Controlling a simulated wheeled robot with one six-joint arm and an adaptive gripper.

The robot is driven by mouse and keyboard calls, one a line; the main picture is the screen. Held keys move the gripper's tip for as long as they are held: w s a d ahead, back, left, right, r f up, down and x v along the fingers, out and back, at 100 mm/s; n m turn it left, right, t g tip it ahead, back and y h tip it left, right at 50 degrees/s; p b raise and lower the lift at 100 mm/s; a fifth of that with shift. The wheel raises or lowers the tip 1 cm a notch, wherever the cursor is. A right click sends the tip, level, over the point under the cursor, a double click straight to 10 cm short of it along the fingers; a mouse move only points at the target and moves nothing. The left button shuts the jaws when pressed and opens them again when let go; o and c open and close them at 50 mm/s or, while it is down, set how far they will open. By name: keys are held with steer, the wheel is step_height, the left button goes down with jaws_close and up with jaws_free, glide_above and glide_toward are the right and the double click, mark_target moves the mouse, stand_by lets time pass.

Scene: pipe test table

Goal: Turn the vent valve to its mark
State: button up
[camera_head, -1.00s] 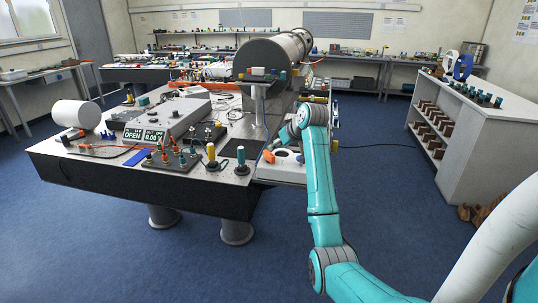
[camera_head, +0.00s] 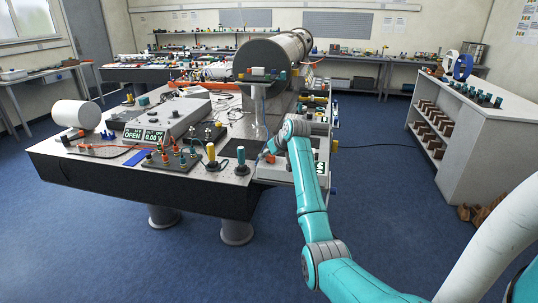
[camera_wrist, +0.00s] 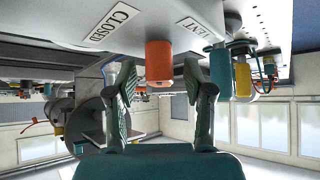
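The vent valve shows as an orange knob (camera_wrist: 158,64) in the wrist view, under a pale panel with the labels CLOSED (camera_wrist: 112,22) and VENT (camera_wrist: 202,32). My gripper (camera_wrist: 157,72) is open, with one finger on each side of the knob and a visible gap on both sides. The wrist view looks upside down. How deep the knob sits between the fingertips I cannot tell. The knob's mark cannot be made out.
A teal-and-black post (camera_head: 241,160) and a yellow-topped post (camera_head: 211,156) stand left of the knob. A large grey cylinder (camera_head: 262,60) stands behind.

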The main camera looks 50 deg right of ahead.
jaws_close()
steer(key=shift+m, duration=0.3)
steer(key=m+g+h, duration=0.1)
steer(key=m+h, duration=0.1)
steer(key=m, duration=0.1)
steer(key=shift+a+g+h, duration=0.1)
steer(key=shift+g+h, duration=0.2)
steer(key=shift+h, duration=0.1)
steer(key=m+g+h, duration=0.1)
steer(key=m, duration=0.1)
steer(key=m+g+h, duration=0.1)
steer(key=m+g, duration=0.1)
steer(key=m, duration=0.1)
steer(key=shift+m, duration=0.4)
steer(key=shift+o, duration=0.5)
jaws_free()
